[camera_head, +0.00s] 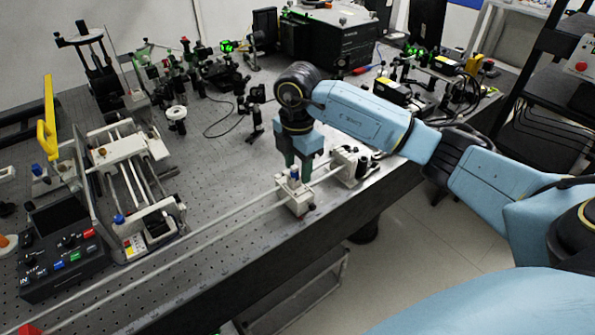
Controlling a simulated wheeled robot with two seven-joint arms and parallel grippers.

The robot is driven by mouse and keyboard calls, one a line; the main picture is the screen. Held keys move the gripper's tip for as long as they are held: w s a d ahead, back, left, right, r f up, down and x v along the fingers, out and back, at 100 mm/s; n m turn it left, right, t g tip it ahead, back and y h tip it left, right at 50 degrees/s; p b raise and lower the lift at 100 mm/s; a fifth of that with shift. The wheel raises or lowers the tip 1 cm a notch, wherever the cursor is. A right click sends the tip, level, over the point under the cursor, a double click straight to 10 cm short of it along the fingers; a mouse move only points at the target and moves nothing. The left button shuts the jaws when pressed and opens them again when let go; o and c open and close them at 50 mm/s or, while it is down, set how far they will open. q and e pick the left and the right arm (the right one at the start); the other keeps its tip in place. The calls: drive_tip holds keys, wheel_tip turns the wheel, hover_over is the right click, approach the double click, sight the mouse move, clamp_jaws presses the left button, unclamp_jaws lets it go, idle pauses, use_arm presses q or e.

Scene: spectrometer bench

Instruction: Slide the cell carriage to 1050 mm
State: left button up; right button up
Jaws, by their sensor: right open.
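The cell carriage (297,202) is a small white block with a blue top knob. It sits on a pair of pale rails (165,269) that run along the front edge of the bench. It stands near the right end of the rails, a short gap left of the end block (350,167). My right gripper (296,175) points down right over the carriage, its fingers open at the knob. I cannot tell whether the fingers touch it. My left gripper is not in view. No scale marks are readable.
The bench (205,195) holds a control box (58,246) at the left, a railed stage (130,165) behind it, and several optics mounts (176,118) at the back. A black instrument (330,38) stands at the rear. The rails left of the carriage look clear.

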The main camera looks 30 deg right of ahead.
drive_tip(key=shift+f, duration=1.1)
clamp_jaws()
